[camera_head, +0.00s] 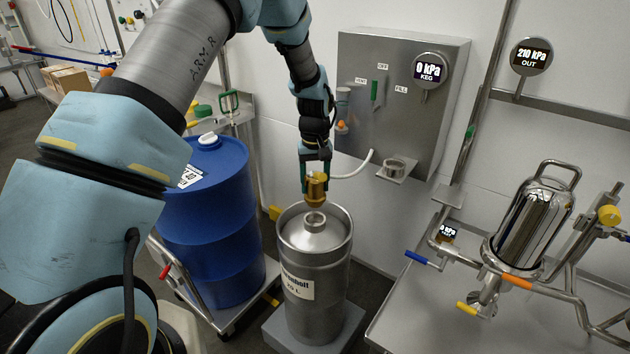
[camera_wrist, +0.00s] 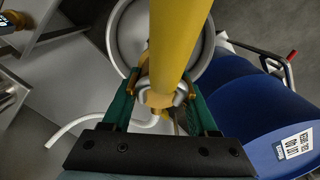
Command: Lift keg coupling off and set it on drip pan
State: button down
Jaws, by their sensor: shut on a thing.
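The brass-yellow keg coupling (camera_head: 316,188) is held between the green fingers of my gripper (camera_head: 315,166), upright over the steel keg (camera_head: 315,262). Its lower end appears just above the keg's neck (camera_head: 315,221), with a very small gap. In the wrist view my gripper (camera_wrist: 160,92) is shut on the coupling's body, and its long yellow handle (camera_wrist: 180,40) crosses the picture over the keg top (camera_wrist: 128,35). A small steel shelf with a round cup (camera_head: 397,168) sticks out from the wall panel; I cannot tell whether it is the drip pan.
A white hose (camera_head: 357,168) runs between the panel (camera_head: 400,90) and the coupling area. A blue drum (camera_head: 210,225) stands close left of the keg. A steel bench (camera_head: 440,310) with piping and a filter housing (camera_head: 535,215) is at the right. The keg gauge (camera_head: 430,70) reads 0 kPa.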

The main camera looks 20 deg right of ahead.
aim_at(315, 194)
jog(key=shift+f+b, duration=0.95)
jog(key=shift+f, duration=0.85)
